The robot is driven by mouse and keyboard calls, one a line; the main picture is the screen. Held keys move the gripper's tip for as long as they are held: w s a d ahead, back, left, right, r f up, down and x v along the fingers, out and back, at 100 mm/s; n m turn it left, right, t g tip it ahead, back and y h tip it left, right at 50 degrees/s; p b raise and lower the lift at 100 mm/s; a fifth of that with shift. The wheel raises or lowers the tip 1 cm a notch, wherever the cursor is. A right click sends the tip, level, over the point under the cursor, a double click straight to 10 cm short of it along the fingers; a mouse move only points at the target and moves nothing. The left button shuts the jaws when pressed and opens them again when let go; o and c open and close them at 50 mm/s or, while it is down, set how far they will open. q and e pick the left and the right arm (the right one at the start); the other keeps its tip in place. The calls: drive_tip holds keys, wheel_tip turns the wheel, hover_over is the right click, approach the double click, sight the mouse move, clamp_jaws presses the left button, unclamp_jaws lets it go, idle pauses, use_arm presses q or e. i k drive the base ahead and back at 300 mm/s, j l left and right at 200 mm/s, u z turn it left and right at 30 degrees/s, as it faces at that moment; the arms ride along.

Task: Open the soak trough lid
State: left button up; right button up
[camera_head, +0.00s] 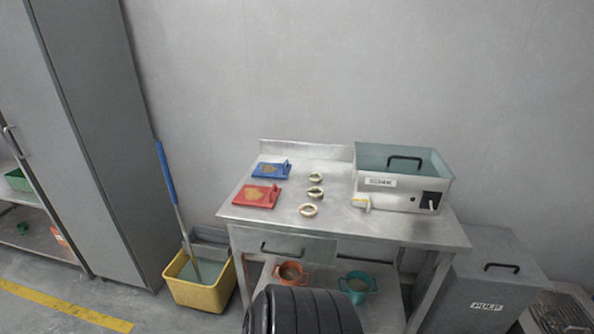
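The soak trough (378,198) is a white-grey box labelled SOAK at the right end of the metal table. Its greenish, see-through lid (375,159) lies across the top and looks shut. The lid carries a black bar handle (404,160). A dark panel with a small lever (432,202) is on the trough's front right. Neither of my grippers is in view.
The metal table (345,225) holds a blue tray (271,170), a red tray (257,197) and three small rings (308,210). An orange pot and a teal pot (357,288) stand below. A yellow mop bucket (200,290) is left; a grey PULP bin (480,275) is right.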

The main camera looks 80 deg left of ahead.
sight(400, 153)
drive_tip(key=u, duration=2.6)
